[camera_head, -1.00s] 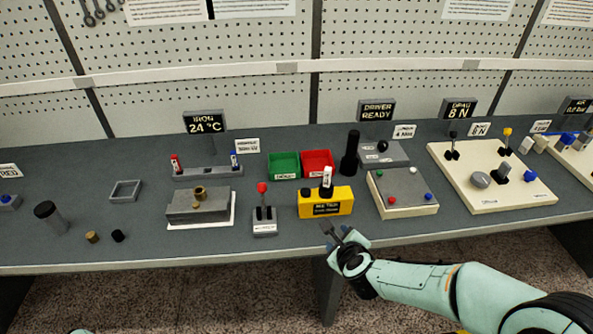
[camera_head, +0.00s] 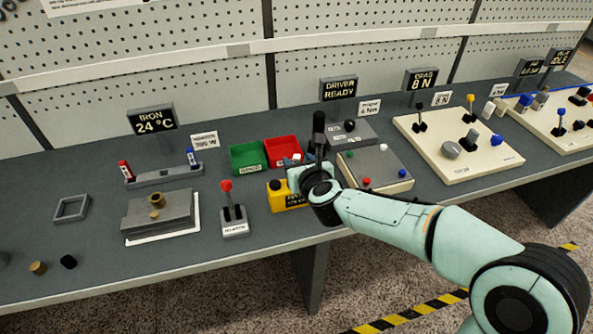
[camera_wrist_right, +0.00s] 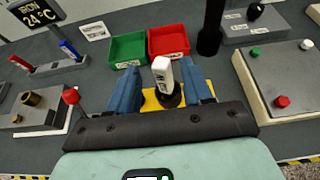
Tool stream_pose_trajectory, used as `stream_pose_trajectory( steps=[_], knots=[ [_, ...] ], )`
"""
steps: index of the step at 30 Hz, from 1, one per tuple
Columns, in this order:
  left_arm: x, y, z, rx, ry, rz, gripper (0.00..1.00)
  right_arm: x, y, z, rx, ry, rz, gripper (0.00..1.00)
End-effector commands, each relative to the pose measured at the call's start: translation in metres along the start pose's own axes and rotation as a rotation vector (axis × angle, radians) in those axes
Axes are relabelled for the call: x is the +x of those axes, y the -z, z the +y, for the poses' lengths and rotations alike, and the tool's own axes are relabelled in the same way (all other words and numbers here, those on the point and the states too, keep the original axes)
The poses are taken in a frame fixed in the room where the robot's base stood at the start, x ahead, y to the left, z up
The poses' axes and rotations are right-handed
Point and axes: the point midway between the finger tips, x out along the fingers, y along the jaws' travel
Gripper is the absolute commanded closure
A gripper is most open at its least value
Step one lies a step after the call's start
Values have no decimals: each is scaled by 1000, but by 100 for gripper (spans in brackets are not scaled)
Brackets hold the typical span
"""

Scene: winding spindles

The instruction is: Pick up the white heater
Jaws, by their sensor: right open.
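The white heater (camera_wrist_right: 163,75) is a small upright white piece with dark marks on its face. It stands in a dark round seat on the yellow block (camera_head: 283,199), which also shows in the wrist view (camera_wrist_right: 150,104). My right gripper (camera_wrist_right: 160,68) is open, with one blue finger on each side of the heater. Whether either finger touches it I cannot tell. In the head view my right gripper (camera_head: 298,173) covers most of the heater and part of the yellow block. My left gripper is not in view.
Green (camera_head: 247,158) and red (camera_head: 283,150) bins stand just behind. A black cylinder (camera_head: 319,128) stands close behind my gripper. A red-knobbed lever (camera_head: 227,186) stands left of the block, and a button panel (camera_head: 375,172) right.

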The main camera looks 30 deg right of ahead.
Motion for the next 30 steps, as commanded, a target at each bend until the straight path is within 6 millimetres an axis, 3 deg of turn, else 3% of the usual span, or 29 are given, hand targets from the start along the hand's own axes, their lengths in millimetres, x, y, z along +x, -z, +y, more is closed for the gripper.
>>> stream_pose_trajectory(
  steps=[9, 18, 19, 23, 24, 30],
  knots=[
    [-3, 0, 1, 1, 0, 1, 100, 44, -4, -2, -2, 1, 2, 50],
    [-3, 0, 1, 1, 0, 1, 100, 50, -4, -2, -1, 0, 1, 50],
    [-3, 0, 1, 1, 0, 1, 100, 50, -4, -2, -1, 0, 1, 53],
    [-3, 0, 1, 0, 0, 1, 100, 50, -4, -2, -1, 0, 1, 96],
    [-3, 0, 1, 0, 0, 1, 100, 50, -4, -2, -1, 0, 1, 100],
    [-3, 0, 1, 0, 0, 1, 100, 49, -4, -2, -1, 0, 0, 100]
  ],
)
